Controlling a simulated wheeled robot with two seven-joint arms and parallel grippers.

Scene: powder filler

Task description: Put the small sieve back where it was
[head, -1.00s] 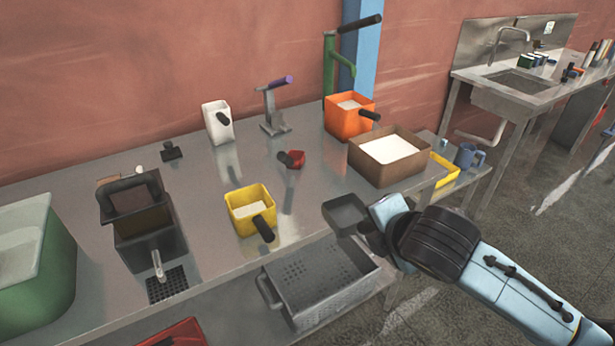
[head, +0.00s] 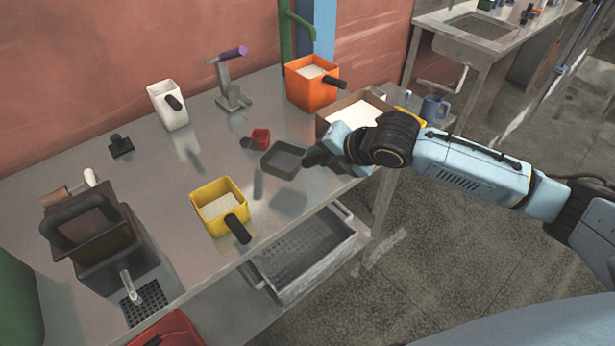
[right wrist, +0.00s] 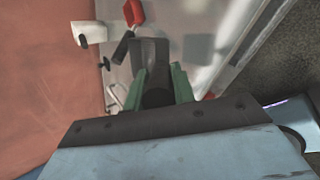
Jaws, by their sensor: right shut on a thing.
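The small sieve (head: 284,160), a dark grey square pan, is over the table, just right of the small red scoop (head: 261,138). My right gripper (head: 318,156) is shut on the sieve's handle. In the right wrist view the green fingers (right wrist: 158,88) of this gripper close on the dark handle, and the sieve (right wrist: 150,50) extends beyond them. The sieve looks roughly level and seems held above the tabletop, but the exact gap cannot be told. My left gripper is not in view.
On the metal table (head: 175,222) are a yellow container (head: 212,210), a white container (head: 165,106), an orange container (head: 308,92) and a metal stand (head: 230,88). A brown box (head: 333,112) of white powder is partly behind my right arm. A perforated tray (head: 305,265) lies below.

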